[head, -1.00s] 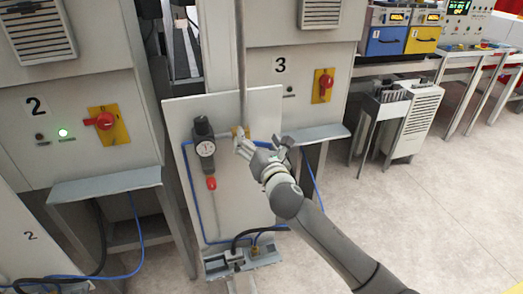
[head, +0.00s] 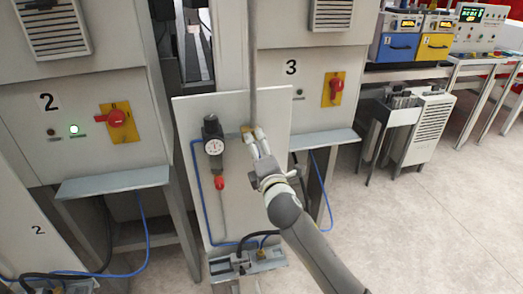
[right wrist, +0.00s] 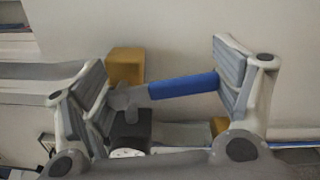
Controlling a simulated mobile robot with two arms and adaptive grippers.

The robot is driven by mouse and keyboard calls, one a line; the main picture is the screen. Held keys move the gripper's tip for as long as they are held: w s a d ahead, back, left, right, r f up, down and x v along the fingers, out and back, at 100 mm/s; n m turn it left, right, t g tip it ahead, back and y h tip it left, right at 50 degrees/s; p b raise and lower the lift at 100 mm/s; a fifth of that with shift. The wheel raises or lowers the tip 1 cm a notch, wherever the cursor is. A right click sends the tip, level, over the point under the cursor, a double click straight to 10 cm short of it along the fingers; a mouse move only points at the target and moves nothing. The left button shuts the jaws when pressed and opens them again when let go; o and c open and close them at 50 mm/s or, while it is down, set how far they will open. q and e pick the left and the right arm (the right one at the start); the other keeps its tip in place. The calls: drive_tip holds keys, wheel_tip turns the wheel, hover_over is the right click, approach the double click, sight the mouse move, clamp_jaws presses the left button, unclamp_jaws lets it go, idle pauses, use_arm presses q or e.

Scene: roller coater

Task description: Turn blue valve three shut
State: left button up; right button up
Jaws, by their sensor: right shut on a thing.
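The valve under panel number 3 has a brass body (right wrist: 125,62), a grey hub and a blue lever (right wrist: 183,86). In the right wrist view the lever lies across the gap between my two finger pads, its tip against the right pad and the hub by the left pad. In the head view the brass fitting (head: 247,131) shows on the upright board, and my fingers hide the lever. My right gripper (head: 256,141) is shut on the valve lever. My left gripper is not in view.
A black regulator with a round gauge (head: 214,146) and a red-tipped part (head: 219,183) sits left of the valve on the board (head: 271,115). A vertical grey pole (head: 253,60) stands just above. A grey shelf (head: 325,141) juts out to the right. Open floor lies at right.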

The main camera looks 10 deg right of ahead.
drive_tip(key=shift+a+f+m, duration=0.15)
drive_tip(key=shift+a+m, duration=0.05)
drive_tip(key=shift+m, duration=0.4)
drive_tip(key=shift+a+f+m, duration=0.1)
drive_tip(key=shift+a+m, duration=0.05)
drive_tip(key=shift+m, duration=0.45)
drive_tip(key=shift+a+m, duration=0.1)
drive_tip(key=shift+m, duration=0.2)
drive_tip(key=o, duration=1.3)
drive_tip(key=shift+s, duration=0.1)
drive_tip(key=s, duration=1.2)
drive_tip(key=shift+d, duration=0.2)
drive_tip(key=shift+w, duration=0.1)
